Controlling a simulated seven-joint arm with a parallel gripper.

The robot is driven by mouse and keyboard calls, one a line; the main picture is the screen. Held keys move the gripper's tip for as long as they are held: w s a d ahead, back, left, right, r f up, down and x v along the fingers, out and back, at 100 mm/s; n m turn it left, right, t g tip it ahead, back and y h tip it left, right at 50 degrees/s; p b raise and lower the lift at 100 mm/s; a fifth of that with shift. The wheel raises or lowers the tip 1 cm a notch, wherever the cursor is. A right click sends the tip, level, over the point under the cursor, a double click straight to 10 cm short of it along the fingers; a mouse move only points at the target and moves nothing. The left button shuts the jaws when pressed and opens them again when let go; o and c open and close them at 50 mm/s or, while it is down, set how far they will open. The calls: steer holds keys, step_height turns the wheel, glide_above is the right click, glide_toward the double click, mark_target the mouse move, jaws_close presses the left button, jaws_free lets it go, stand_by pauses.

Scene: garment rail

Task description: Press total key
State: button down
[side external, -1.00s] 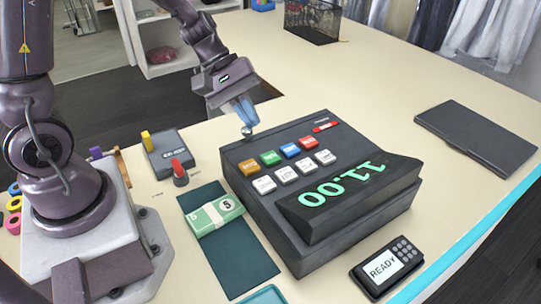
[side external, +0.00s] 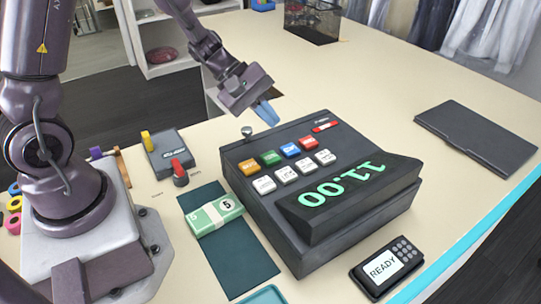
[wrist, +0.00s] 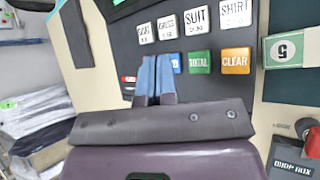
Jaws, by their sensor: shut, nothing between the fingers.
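The green TOTAL key (wrist: 199,62) is in the coloured row of the black cash register (side external: 350,238), between the orange CLEAR key (wrist: 236,61) and a blue key (wrist: 175,62). It also shows in the side view as the green key (side external: 270,157). The register's display (side external: 341,184) reads 11.00. My gripper (side external: 268,113) is shut and empty, its blue fingers above the register's back edge. In the wrist view the shut fingers (wrist: 155,60) appear left of the TOTAL key and hide part of the coloured row, including the red key.
White garment keys (side external: 285,173) lie beside the coloured row. A small knob (side external: 247,131) stands at the register's back edge. Banknotes (side external: 215,213) lie on a dark mat (side external: 243,265). A card reader (side external: 385,267) reads READY. The far table is mostly clear.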

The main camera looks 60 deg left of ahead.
mark_target(268, 158)
steer(key=shift+f, duration=3.25)
steer(key=shift+f, duration=0.1)
steer(key=shift+f, duration=0.35)
steer(key=shift+f, duration=0.4)
steer(key=shift+r, duration=0.85)
steer(key=shift+r, duration=2.5)
